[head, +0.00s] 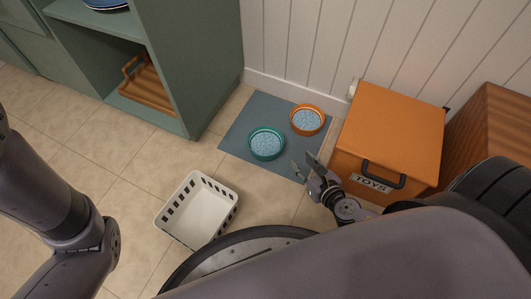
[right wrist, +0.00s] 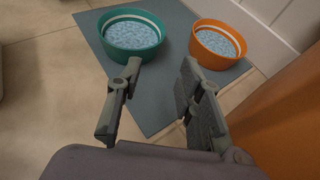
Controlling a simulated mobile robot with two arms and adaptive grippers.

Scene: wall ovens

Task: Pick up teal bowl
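The teal bowl (head: 266,144) stands upright on a blue-grey mat (head: 237,137) on the floor, filled with pale blue pieces. In the right wrist view the teal bowl (right wrist: 133,36) is at the upper left, beyond my fingers. My right gripper (head: 304,171) is at the mat's near right edge, to the right of and nearer than the teal bowl, apart from it. In the right wrist view the right gripper (right wrist: 158,88) is open, with nothing between its fingers. My left arm shows at the left of the head view, but its gripper is out of view.
An orange bowl (head: 307,120) with similar contents stands on the mat behind and right of the teal one. An orange toy box (head: 390,130) stands close to the right gripper. An empty white basket (head: 196,209) is on the floor at the near left. A green shelf (head: 205,60) is at the left.

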